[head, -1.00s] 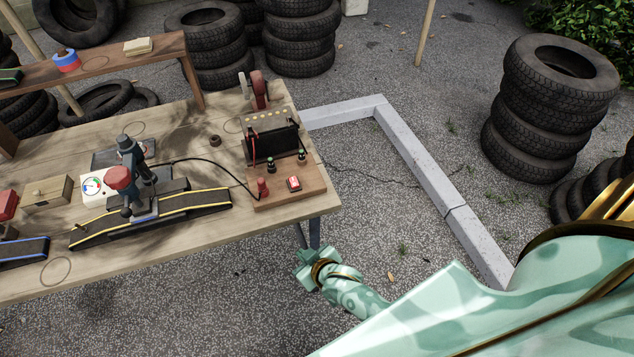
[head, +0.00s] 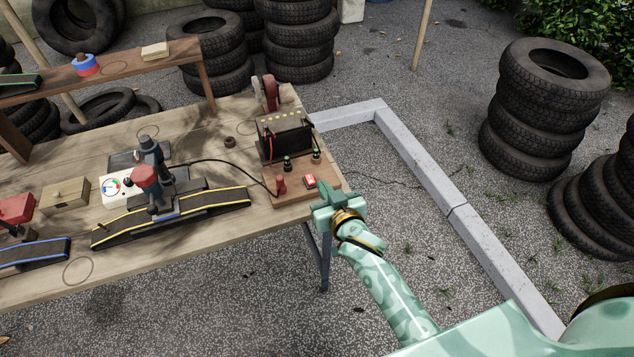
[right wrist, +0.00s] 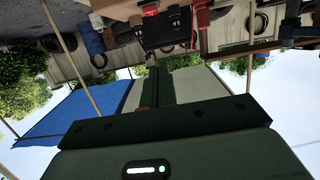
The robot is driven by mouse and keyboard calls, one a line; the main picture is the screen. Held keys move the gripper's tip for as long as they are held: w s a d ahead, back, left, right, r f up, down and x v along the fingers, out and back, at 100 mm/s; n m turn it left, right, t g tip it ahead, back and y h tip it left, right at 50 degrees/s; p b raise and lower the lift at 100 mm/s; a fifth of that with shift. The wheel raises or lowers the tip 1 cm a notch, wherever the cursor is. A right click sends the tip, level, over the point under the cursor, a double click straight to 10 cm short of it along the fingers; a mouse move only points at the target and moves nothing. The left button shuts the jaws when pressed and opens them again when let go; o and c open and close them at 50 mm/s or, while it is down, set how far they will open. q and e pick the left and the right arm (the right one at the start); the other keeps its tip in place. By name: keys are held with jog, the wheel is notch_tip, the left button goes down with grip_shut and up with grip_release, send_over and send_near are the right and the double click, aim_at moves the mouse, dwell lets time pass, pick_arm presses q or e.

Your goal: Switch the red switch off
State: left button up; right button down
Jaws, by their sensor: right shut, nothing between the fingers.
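The small red rocker switch (head: 309,181) sits near the front right corner of a brown wooden board (head: 290,199) on the workbench. In the right wrist view the red switch (right wrist: 149,10) shows small at the top edge. My right gripper (head: 325,190) is green, shut and empty, just to the front right of the switch at the board's corner. Its fingers (right wrist: 155,85) also show together in the right wrist view. I cannot tell whether it touches the board. My left gripper is not in view.
A red knob (head: 281,186) stands left of the switch. A black battery (head: 284,140) stands behind it, with a cable leading left. Tire stacks (head: 549,110) and a concrete kerb (head: 418,165) stand right.

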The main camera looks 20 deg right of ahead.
jog(key=b, duration=0.4)
send_over(312, 183)
notch_tip(312, 183, down, 3)
jog(key=shift+w+r, duration=0.1)
jog(key=shift+w, duration=0.05)
notch_tip(312, 183, down, 3)
jog(key=shift+r+b, duration=0.15)
jog(key=shift+b, duration=0.3)
jog(key=shift+s+f+b, duration=0.2)
jog(key=shift+f+b, duration=0.1)
jog(key=shift+f, duration=0.15)
